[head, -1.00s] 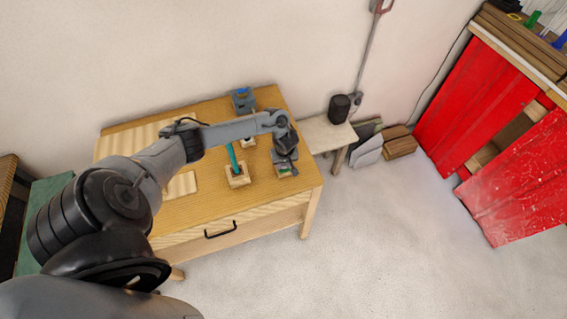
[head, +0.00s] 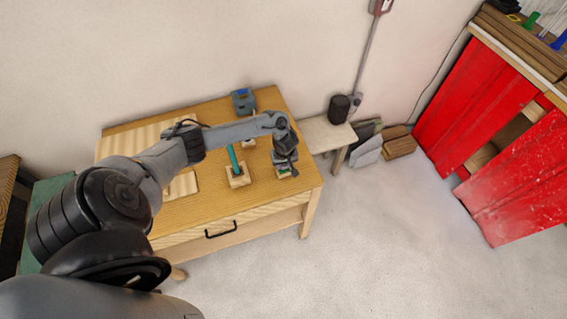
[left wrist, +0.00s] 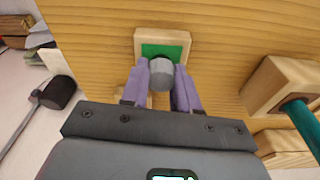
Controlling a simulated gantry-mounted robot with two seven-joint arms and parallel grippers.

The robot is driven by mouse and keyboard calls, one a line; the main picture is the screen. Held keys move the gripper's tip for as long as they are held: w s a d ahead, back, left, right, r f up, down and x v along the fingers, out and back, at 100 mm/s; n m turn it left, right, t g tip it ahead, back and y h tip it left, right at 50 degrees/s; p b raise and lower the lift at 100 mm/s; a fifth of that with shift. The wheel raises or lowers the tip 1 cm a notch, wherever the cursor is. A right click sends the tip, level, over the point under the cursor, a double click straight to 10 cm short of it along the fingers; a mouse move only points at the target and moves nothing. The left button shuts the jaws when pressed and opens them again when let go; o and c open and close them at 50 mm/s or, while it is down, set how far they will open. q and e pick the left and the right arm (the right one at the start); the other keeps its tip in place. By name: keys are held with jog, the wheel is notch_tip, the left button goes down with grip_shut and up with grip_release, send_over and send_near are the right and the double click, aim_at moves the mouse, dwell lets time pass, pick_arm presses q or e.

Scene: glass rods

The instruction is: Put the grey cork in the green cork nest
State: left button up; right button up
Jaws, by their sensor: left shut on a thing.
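In the left wrist view the grey cork (left wrist: 161,72) sits between the two purple fingertips of my left gripper (left wrist: 161,82), which is shut on it. Just past it is the green cork nest (left wrist: 160,50), a green pad in a square wooden block. The cork overlaps the near part of the green pad in this view; whether it touches the pad I cannot tell. In the head view my left gripper (head: 286,166) is over the right part of the table, and the nest (head: 284,174) shows partly beneath it. My right gripper is not in view.
A teal rod (head: 233,157) stands in a wooden block (head: 238,179) left of the gripper; it also shows in the left wrist view (left wrist: 299,120). A blue-grey device (head: 243,101) is at the table's back. The wooden table (head: 205,212) is clear in front.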

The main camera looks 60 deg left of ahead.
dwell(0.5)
pick_arm(q)
jog(key=shift+p, duration=0.5)
jog(key=shift+f, duration=0.15)
dwell(0.6)
jog(key=shift+r, duration=0.2)
jog(key=shift+r+p, duration=0.1)
jog(key=shift+p, duration=0.2)
jog(key=shift+r+p, duration=0.45)
jog(key=shift+p, duration=0.3)
jog(key=shift+r, duration=0.1)
dwell(0.5)
jog(key=shift+p, duration=0.6)
